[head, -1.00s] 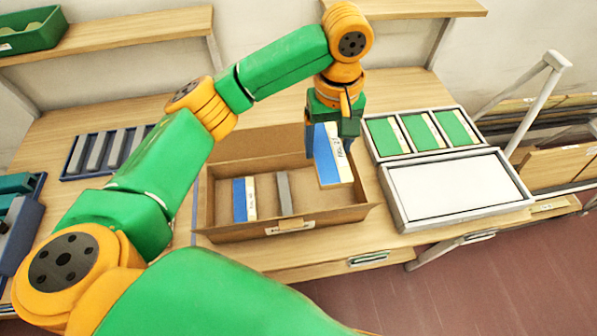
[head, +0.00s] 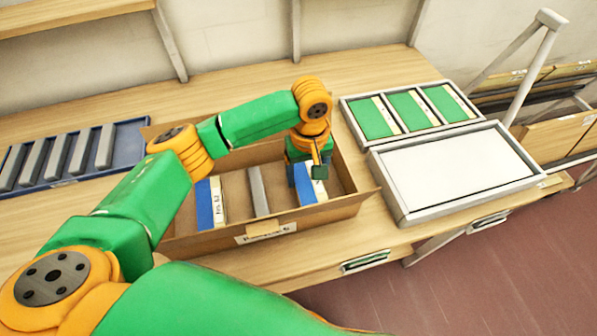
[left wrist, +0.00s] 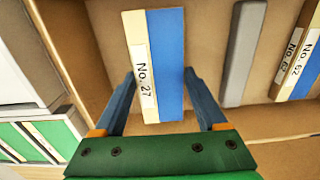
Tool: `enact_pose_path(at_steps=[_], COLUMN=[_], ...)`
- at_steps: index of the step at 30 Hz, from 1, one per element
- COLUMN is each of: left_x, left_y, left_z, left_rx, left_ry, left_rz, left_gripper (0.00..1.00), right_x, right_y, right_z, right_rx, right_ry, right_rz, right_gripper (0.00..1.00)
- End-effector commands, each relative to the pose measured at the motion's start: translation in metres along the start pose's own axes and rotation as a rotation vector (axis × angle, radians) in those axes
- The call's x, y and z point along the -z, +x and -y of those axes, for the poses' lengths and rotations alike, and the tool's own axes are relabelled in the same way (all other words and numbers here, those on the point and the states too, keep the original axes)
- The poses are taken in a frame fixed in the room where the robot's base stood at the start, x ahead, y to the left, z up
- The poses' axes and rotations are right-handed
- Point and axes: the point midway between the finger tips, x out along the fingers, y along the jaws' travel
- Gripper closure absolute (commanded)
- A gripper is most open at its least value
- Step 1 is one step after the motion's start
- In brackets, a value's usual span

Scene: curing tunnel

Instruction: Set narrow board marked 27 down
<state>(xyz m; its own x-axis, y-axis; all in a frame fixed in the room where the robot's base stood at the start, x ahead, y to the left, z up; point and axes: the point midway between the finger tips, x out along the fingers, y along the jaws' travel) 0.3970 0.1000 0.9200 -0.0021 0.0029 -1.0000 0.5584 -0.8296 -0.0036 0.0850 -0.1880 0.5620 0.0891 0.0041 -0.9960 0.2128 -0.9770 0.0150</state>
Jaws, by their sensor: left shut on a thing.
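The narrow board marked 27, blue with a cream labelled edge, is in my left gripper (head: 307,178). In the head view the board (head: 308,193) is inside the cardboard box (head: 335,213), right of the grey divider (head: 258,190). The left wrist view shows the board (left wrist: 170,60) and its "No. 27" label between the two fingers (left wrist: 160,75). Whether its lower edge touches the box floor is hidden. Blue boards labelled 62 (head: 204,205) stand on the divider's other side; they also show in the left wrist view (left wrist: 299,60). My right gripper is out of view.
A frame with green panels (head: 372,118) and a white-topped tray (head: 450,176) stand right of the box. A blue rack (head: 130,140) with several grey bars is at the left. Bare table (head: 225,85) lies behind the box.

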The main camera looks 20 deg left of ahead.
Motion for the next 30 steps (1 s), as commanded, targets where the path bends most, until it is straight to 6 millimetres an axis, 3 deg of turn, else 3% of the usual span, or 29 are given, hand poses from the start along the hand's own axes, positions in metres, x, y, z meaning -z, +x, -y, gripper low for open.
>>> enact_pose_path(at_steps=[4, 13, 14, 16, 25, 30], left_x=[0.000, 0.000, 0.000, 0.000, 0.000, 0.001], left_y=[0.021, 0.023, 0.024, 0.023, 0.018, -0.015], left_z=[0.000, 0.000, 0.000, 0.000, -0.001, -0.002], left_rx=[0.001, 0.000, 0.000, 0.000, -0.002, -0.005], left_ry=[0.000, 0.000, 0.000, 0.000, 0.000, 0.001], left_rz=[0.000, 0.000, -0.001, -0.001, -0.001, -0.002], left_gripper=[0.82, 0.82, 0.21, 0.02, 0.00, 0.00], right_x=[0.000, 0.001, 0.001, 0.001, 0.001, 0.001], right_y=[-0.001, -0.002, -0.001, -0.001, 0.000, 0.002], right_z=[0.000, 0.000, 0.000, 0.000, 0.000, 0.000], right_rx=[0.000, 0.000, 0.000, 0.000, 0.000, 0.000], right_ry=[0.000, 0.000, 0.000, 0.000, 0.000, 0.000], right_rz=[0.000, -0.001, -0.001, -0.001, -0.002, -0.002], right_gripper=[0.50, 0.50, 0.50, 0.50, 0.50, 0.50])
